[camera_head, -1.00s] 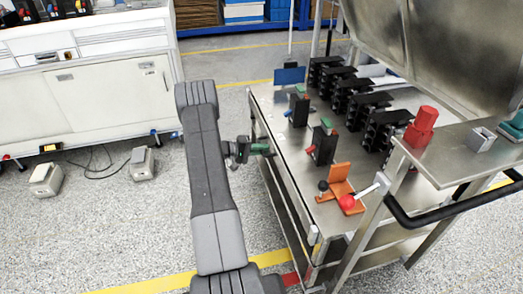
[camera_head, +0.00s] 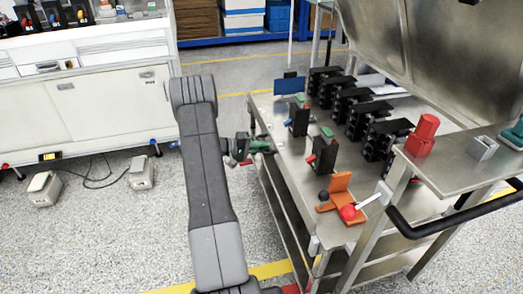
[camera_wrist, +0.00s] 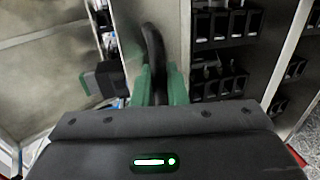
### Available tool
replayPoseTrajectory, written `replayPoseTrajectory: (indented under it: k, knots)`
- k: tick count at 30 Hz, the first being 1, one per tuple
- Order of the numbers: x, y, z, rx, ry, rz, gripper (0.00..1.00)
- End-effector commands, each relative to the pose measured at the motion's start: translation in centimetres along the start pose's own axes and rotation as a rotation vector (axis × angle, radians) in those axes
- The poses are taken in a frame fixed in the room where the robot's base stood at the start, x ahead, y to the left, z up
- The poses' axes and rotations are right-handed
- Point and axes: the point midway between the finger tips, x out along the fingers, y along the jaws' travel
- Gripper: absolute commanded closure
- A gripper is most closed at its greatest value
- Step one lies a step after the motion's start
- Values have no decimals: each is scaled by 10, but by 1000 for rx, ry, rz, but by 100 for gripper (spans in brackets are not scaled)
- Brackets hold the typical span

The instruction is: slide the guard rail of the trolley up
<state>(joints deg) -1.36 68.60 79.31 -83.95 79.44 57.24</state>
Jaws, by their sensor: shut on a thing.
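The metal trolley (camera_head: 300,222) stands right of centre in the head view. My gripper (camera_head: 264,147), with green fingers, is at the trolley's left long side, close to the top edge. In the wrist view my gripper (camera_wrist: 160,88) has its two green fingers on either side of a dark curved bar (camera_wrist: 153,45) and is shut on it. The bar appears to be the guard rail; its far ends are hidden. In the head view my arm and gripper hide most of the rail, so its height is hard to tell.
On the trolley top stand several black breakers (camera_head: 383,140), small black units with green tops (camera_head: 298,120), and an orange bracket (camera_head: 341,190) with a red-knobbed lever. A black push handle (camera_head: 440,222) is at the near right. A white cabinet (camera_head: 110,108) stands left; grey floor lies between.

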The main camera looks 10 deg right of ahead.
Motion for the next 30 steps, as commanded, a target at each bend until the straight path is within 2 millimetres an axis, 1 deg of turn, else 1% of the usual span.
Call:
replayPoseTrajectory:
  k: [1,2,3,5,6,14,17,20,30]
  knots:
    - [-1,5,-1,5,1,6,100]
    - [-1,5,-1,5,1,6,100]
    - [-1,5,-1,6,1,7,84]
    - [-1,5,-1,6,1,7,72]
    - [-1,5,-1,5,1,6,69]
    - [-2,3,-1,4,1,4,69]
    - [-8,3,-1,4,2,4,69]
    - [-22,4,-2,3,5,4,69]
    - [-99,4,-2,5,5,5,69]
